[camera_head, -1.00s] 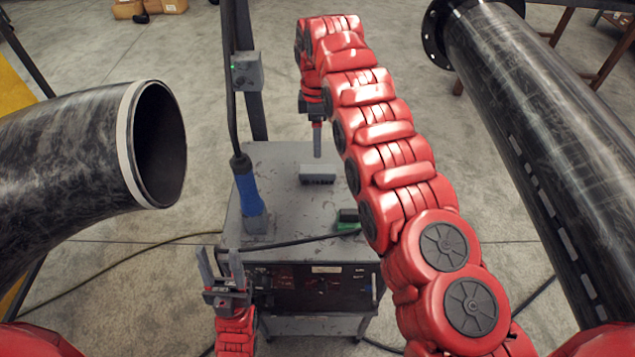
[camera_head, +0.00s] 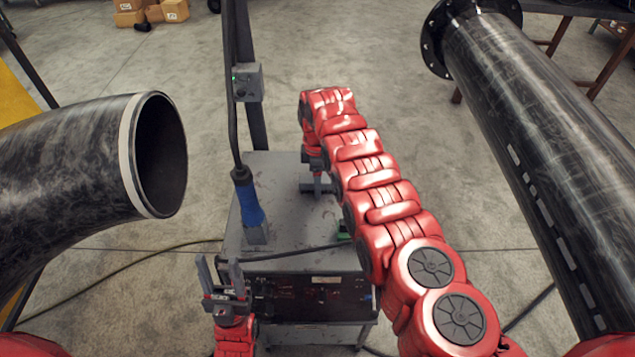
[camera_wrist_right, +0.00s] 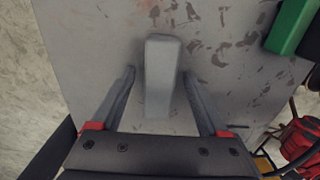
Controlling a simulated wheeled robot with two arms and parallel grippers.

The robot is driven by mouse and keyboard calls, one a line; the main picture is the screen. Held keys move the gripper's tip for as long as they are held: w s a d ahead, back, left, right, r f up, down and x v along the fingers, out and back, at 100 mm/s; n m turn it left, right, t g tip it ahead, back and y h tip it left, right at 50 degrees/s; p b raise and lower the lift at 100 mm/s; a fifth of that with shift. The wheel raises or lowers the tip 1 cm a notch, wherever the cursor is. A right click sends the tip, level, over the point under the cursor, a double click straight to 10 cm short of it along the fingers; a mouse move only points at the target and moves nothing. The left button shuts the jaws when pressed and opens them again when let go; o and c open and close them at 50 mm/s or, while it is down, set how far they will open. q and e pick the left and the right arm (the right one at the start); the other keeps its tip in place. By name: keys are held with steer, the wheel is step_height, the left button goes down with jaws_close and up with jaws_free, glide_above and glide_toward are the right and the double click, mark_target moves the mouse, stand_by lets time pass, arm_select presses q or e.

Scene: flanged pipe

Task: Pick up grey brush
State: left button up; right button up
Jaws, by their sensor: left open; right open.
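The grey brush shows in the right wrist view as a plain grey block (camera_wrist_right: 162,62) on the grey table top. My right gripper (camera_wrist_right: 158,78) is open, with one finger on each side of the block and a gap on both sides. In the head view the right gripper (camera_head: 316,180) is low over the table top and largely hides the brush. My left gripper (camera_head: 220,268) is open and empty, pointing up in front of the table's near left corner.
The welding cart's top (camera_head: 285,215) also holds a blue-handled tool (camera_head: 249,203) at left and a green object (camera_head: 344,230) near the front. A black pipe elbow (camera_head: 70,170) stands left, a flanged pipe (camera_head: 550,150) right. A post rises behind the table.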

steer(key=shift+f, duration=0.1)
jaws_close()
stand_by(0.3)
steer(key=shift+w+r, duration=0.1)
steer(key=shift+r, duration=0.1)
steer(key=shift+r, duration=0.9)
step_height(320, 180, up, 7)
steer(key=b, duration=0.3)
steer(key=shift+r, duration=0.45)
